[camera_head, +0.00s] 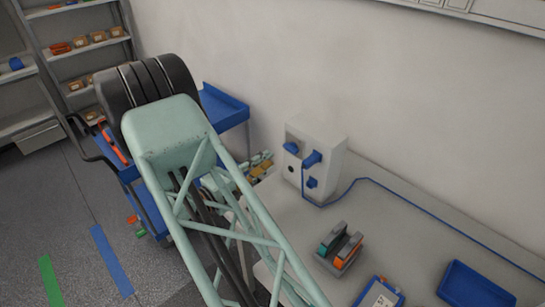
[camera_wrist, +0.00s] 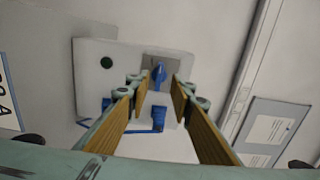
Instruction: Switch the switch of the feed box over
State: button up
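The feed box (camera_head: 325,150) is a white box on the bench by the wall. Its blue switch knob (camera_head: 291,148) sits on a grey plate at the upper left of its front. In the wrist view the feed box (camera_wrist: 90,85) faces me, and the knob (camera_wrist: 160,74) shows between my fingertips, roughly upright in the picture. My gripper (camera_wrist: 157,84) is open with nothing held; whether a finger touches the knob I cannot tell. In the head view my gripper (camera_head: 266,163) shows partly behind my arm, left of the box.
A holder with teal and orange items (camera_head: 339,247), a blue tray (camera_head: 474,288) and a blue-framed card (camera_head: 380,294) lie on the bench.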

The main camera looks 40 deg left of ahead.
jog(key=shift+s, duration=1.15)
